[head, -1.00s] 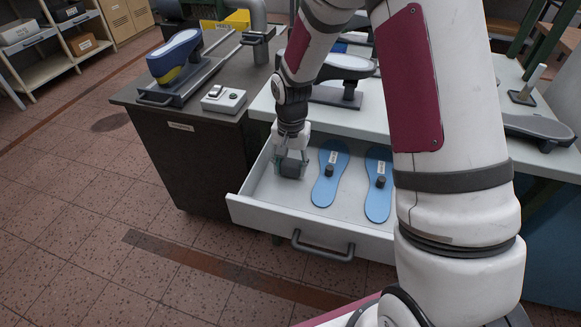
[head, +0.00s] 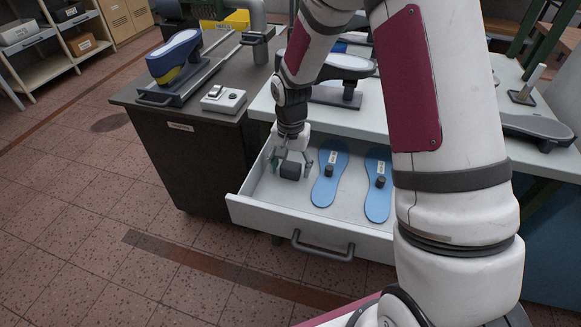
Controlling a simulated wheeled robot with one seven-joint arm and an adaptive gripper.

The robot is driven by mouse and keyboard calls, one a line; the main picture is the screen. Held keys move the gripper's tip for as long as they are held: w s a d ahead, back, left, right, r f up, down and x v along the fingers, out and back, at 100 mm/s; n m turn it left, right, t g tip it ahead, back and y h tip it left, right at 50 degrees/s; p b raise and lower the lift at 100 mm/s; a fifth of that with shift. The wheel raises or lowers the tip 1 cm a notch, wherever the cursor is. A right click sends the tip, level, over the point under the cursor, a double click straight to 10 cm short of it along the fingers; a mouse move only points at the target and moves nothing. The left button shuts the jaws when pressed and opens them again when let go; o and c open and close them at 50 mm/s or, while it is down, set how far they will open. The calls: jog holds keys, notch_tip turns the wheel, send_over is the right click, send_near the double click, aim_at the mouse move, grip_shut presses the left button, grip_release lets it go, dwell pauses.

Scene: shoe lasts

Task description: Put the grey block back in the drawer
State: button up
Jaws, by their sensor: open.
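The grey block (head: 290,171) is a small dark grey piece inside the open drawer (head: 262,208), at its left end. My gripper (head: 290,166) reaches down into the drawer around the block. Its fingers are spread apart, with one to the left of the block and one to the right. The block appears to rest on the drawer floor. The exact contact under it is too small to tell.
Two blue insole shapes with dark knobs, a left one (head: 329,172) and a right one (head: 378,184), lie in the drawer right of the block. The drawer has a dark front handle (head: 322,247). A dark cabinet (head: 190,160) stands to the left. My arm hides the drawer's right end.

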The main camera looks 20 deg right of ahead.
aim_at(291, 166)
notch_tip(291, 166, up, 12)
jog(key=p, duration=0.1)
jog(key=s+r+n+t, duration=0.1)
jog(key=s+r+n, duration=0.2)
jog(key=s+r, duration=1.05)
jog(key=s+r+n+t, duration=0.1)
jog(key=s+n, duration=0.3)
jog(key=s, duration=1.4)
jog(key=shift+s+d+r, duration=0.2)
jog(key=shift+s+r, duration=0.15)
jog(key=shift+r, duration=0.1)
notch_tip(291, 166, up, 10)
jog(key=t+p, duration=0.2)
jog(key=p, duration=0.7)
jog(key=shift+d, duration=0.15)
jog(key=shift+r, duration=0.1)
